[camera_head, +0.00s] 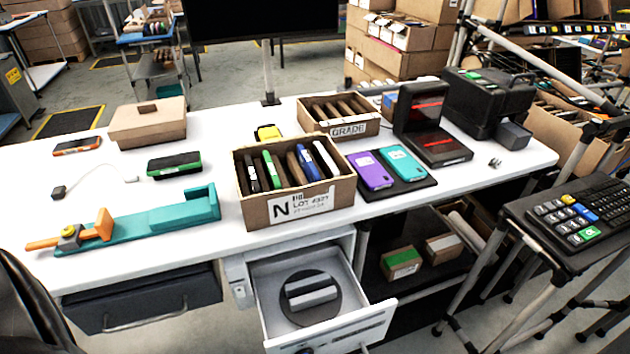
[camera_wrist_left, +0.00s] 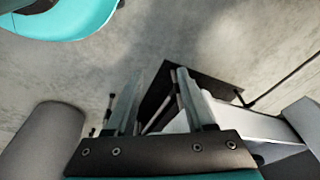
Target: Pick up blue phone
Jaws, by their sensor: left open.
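A carton (camera_head: 287,211) marked N and LOT stands on the white table in the head view. Several phones stand on edge in it, parted by brown dividers. The blue phone (camera_head: 308,163) is near its right side; only its upper part shows. A white phone stands to its right, and green and black ones to its left. My left gripper (camera_wrist_left: 157,88) is open and empty in the left wrist view. It points toward the grey floor, with no phone in that view. Neither gripper shows in the head view.
A purple phone (camera_head: 371,171) and a teal phone (camera_head: 405,164) lie on a black mat right of the carton. Behind is a second carton (camera_head: 352,131) marked GRADE. A teal fixture (camera_head: 150,226) lies left. An open drawer (camera_head: 335,328) juts out below the table.

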